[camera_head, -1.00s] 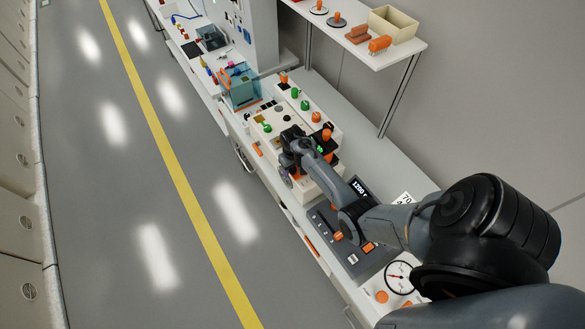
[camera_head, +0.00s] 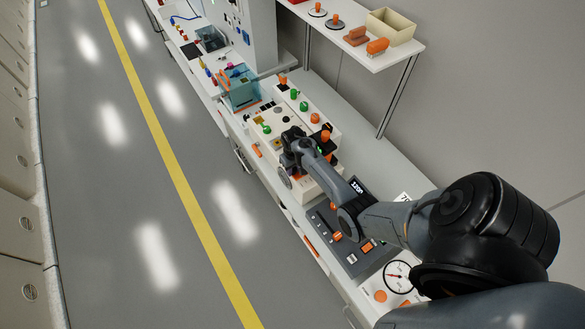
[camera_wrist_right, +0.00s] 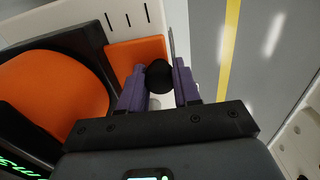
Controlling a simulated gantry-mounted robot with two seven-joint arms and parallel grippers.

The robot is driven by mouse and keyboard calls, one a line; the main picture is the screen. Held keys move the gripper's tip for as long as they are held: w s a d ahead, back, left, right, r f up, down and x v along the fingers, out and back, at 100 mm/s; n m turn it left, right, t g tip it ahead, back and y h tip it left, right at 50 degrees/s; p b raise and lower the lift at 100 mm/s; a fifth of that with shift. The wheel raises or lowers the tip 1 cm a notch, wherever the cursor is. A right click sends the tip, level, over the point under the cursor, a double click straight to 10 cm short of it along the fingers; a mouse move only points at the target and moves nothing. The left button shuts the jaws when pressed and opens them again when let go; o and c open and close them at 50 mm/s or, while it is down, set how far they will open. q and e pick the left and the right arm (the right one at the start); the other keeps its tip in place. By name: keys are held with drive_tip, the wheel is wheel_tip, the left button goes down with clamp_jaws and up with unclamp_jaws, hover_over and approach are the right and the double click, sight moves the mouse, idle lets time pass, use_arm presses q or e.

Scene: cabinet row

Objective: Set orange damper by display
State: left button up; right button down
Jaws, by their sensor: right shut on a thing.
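My right gripper (camera_head: 291,158) is over the cream control console. In the right wrist view, its purple fingers (camera_wrist_right: 160,84) are shut on a round black knob (camera_wrist_right: 160,76). An orange block (camera_wrist_right: 136,52) lies right beside the knob; I cannot tell whether they are one piece. A large orange part (camera_wrist_right: 52,92) in a black surround is left of the fingers. Green characters (camera_wrist_right: 15,166) show at the lower left edge. In the head view a dark display (camera_head: 356,187) sits beside my right forearm; its text is too small to read. My left gripper is out of view.
A grey panel (camera_head: 334,240) with orange controls and a round gauge (camera_head: 397,276) stand nearer. Green and orange knobs crowd the console (camera_head: 262,113). A shelf (camera_head: 385,60) with an open box (camera_head: 392,27) overhangs the right. The floor (camera_head: 110,200) at left is clear.

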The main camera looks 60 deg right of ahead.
drive_tip(key=c, duration=0.8)
unclamp_jaws()
drive_tip(key=shift+r, duration=0.45)
wheel_tip(320, 180, up, 10)
drive_tip(key=s+a+r+n+t+p, duration=0.1)
drive_tip(key=s+a+r, duration=0.3)
drive_tip(key=a, duration=0.6)
drive_tip(key=s+a+r+n+t+p, duration=0.1)
drive_tip(key=s+a+r+n, duration=0.3)
drive_tip(key=s+a, duration=0.3)
drive_tip(key=s+a+r+n+t+p, duration=0.1)
drive_tip(key=s+a+r, duration=0.4)
drive_tip(key=a, duration=0.8)
drive_tip(key=shift+s+r+n+t+p, duration=0.15)
drive_tip(key=shift+n+t+p, duration=0.15)
drive_tip(key=shift+n+p, duration=0.35)
